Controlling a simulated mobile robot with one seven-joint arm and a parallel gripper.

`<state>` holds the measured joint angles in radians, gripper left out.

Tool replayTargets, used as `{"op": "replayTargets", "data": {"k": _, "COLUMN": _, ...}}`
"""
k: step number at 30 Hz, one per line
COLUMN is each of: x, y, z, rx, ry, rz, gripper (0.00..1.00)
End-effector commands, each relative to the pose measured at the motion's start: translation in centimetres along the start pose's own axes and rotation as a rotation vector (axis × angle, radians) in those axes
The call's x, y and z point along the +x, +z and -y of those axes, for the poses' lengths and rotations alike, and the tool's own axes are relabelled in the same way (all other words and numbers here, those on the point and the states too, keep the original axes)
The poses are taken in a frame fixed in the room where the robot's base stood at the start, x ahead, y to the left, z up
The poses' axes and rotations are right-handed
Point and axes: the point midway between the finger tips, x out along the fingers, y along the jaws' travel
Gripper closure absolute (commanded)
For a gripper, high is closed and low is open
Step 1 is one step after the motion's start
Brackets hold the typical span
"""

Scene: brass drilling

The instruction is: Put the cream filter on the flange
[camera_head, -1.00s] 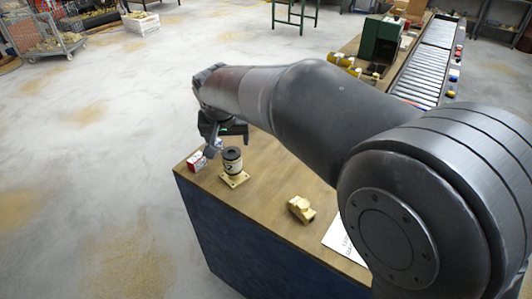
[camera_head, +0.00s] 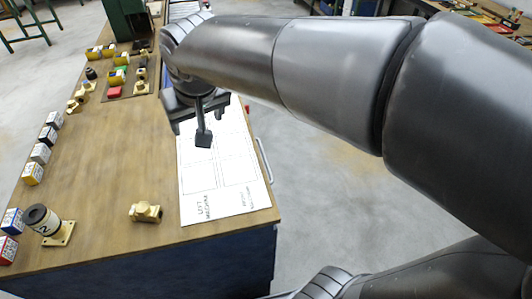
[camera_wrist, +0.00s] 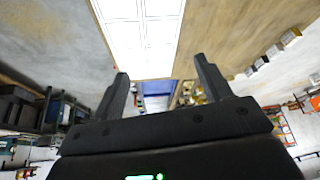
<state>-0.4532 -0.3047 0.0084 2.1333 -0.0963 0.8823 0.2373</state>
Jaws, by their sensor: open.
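No other cream filter can be made out clearly. My gripper (camera_head: 203,125) is open and empty above the white marked sheet, right of and behind the cylinder. In the wrist view my gripper (camera_wrist: 160,72) shows two spread fingers with nothing between them.
The wooden bench (camera_head: 120,165) is clear in its middle. A brass fitting (camera_head: 146,212) lies near its front edge, beside the white sheet (camera_head: 222,180). Several small boxes (camera_head: 33,173) line the left edge. A dark tray (camera_head: 128,88) holds parts farther back.

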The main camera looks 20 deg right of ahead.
Motion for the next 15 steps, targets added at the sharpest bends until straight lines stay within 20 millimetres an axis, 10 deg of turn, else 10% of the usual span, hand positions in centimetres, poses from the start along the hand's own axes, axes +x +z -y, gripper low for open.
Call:
{"op": "replayTargets", "data": {"k": 6, "x": -2.4, "y": 7.5, "z": -8.2, "rx": 0.13, "ry": 0.063, "rz": -0.028, "gripper": 0.29}}
{"op": "replayTargets", "data": {"k": 15, "x": -3.0, "y": 15.2, "z": -12.2, "rx": 0.23, "ry": 0.12, "rz": -0.051, "gripper": 0.29}}
